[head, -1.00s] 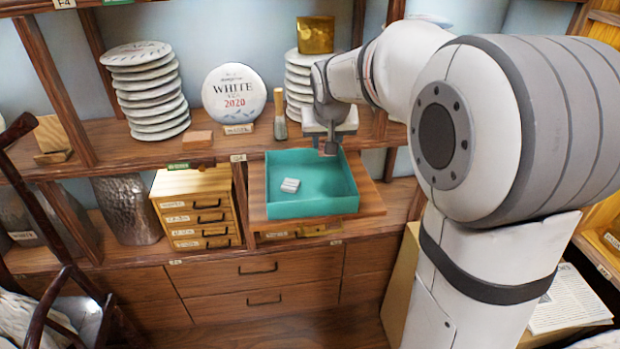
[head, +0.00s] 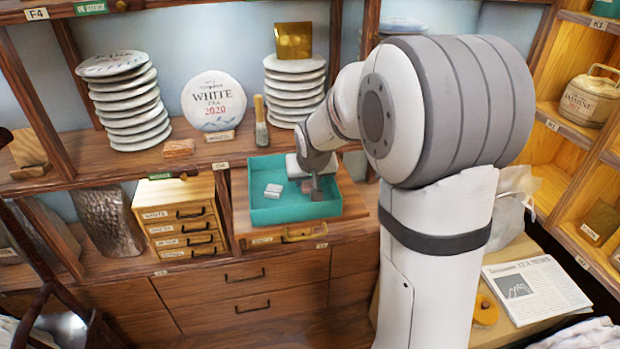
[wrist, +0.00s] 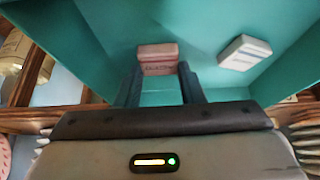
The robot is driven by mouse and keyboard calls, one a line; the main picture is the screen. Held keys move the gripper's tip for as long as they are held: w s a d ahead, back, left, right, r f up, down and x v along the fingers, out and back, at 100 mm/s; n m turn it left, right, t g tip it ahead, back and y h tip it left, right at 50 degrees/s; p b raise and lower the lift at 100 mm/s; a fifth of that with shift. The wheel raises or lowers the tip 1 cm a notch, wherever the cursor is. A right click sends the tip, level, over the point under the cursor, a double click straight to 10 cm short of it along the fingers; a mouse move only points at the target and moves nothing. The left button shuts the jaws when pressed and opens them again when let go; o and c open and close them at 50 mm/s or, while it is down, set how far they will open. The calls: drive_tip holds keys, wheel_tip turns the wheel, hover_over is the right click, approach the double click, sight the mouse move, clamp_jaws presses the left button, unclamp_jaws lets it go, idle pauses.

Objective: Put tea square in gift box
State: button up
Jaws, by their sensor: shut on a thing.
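The teal gift box (head: 262,214) sits open on a pulled-out wooden board, and its walls fill much of the wrist view (wrist: 100,30). My gripper (head: 314,190) reaches down into the right part of the box. In the wrist view my gripper (wrist: 160,75) is shut on a reddish-brown tea square (wrist: 157,52) with a label on its face. The square is inside the box; I cannot tell if it touches the floor. A white wrapped piece (head: 273,191) lies in the box's left part, and it also shows in the wrist view (wrist: 245,52).
A brown block (head: 178,148) and a brush (head: 261,122) stand on the shelf behind. White disc stacks (head: 128,105) and a round "WHITE 2020" cake (head: 213,101) are there too. A small drawer chest (head: 180,217) stands left of the box.

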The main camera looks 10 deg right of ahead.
drive_tip(key=o, duration=0.6)
drive_tip(key=shift+f, duration=0.2)
drive_tip(key=o, duration=0.5)
drive_tip(key=shift+r, duration=0.1)
drive_tip(key=shift+s+r, duration=0.2)
drive_tip(key=shift+r, duration=0.3)
drive_tip(key=v, duration=1.1)
drive_tip(key=s+f+g, duration=0.1)
drive_tip(key=s+f, duration=0.2)
drive_tip(key=s, duration=0.8)
drive_tip(key=s+f+g, duration=0.2)
drive_tip(key=s+f, duration=0.1)
drive_tip(key=s, duration=0.9)
drive_tip(key=shift+f+g, duration=0.3)
drive_tip(key=shift+d, duration=0.15)
